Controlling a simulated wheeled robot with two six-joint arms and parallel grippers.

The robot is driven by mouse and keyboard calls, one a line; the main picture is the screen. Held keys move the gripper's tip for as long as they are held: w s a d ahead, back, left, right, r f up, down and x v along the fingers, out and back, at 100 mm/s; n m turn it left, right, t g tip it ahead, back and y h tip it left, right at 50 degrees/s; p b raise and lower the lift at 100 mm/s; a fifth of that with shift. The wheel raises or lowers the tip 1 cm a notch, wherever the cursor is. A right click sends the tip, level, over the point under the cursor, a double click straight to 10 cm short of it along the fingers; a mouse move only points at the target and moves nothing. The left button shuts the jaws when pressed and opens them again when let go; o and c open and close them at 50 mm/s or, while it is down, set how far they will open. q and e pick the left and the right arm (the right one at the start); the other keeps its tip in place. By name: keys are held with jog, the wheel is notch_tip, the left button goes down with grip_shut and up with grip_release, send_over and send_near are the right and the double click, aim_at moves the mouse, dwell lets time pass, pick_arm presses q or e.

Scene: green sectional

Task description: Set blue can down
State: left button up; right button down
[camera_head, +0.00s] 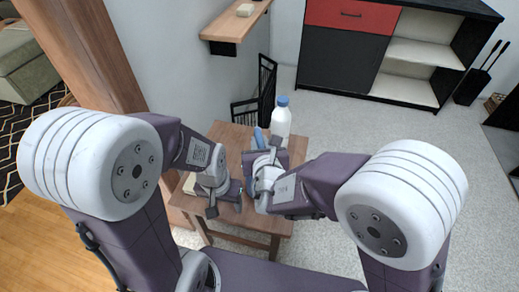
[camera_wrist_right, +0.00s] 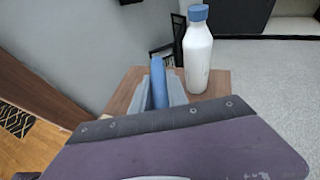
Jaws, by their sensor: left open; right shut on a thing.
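The blue can (camera_head: 260,139) is narrow and shows just left of the bottle in the head view. It also shows in the right wrist view (camera_wrist_right: 158,82), between the fingers. My right gripper (camera_head: 267,150) is shut on the can, over the small wooden table (camera_head: 231,135). The gripper hides the can's lower part, so I cannot tell if it touches the table. My left gripper (camera_head: 230,198) is open, over the table's near part and lower in the picture than the right one.
A white bottle with a blue cap (camera_wrist_right: 198,58) stands upright on the table, close to the can's right. A pale object (camera_head: 189,184) shows partly at the table's left. A wooden shelf (camera_head: 231,28) is on the wall. A black and red cabinet (camera_head: 345,50) stands beyond open floor.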

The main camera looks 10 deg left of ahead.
pick_arm(q)
jog(key=shift+f, duration=0.55)
pick_arm(e)
jog(key=shift+f, duration=0.85)
pick_arm(q)
jog(key=shift+r, duration=0.15)
pick_arm(e)
jog(key=shift+r, duration=0.15)
pick_arm(q)
jog(key=shift+f, duration=0.2)
pick_arm(e)
jog(key=c, duration=1.3)
grip_release()
pick_arm(q)
jog(key=shift+r, duration=0.1)
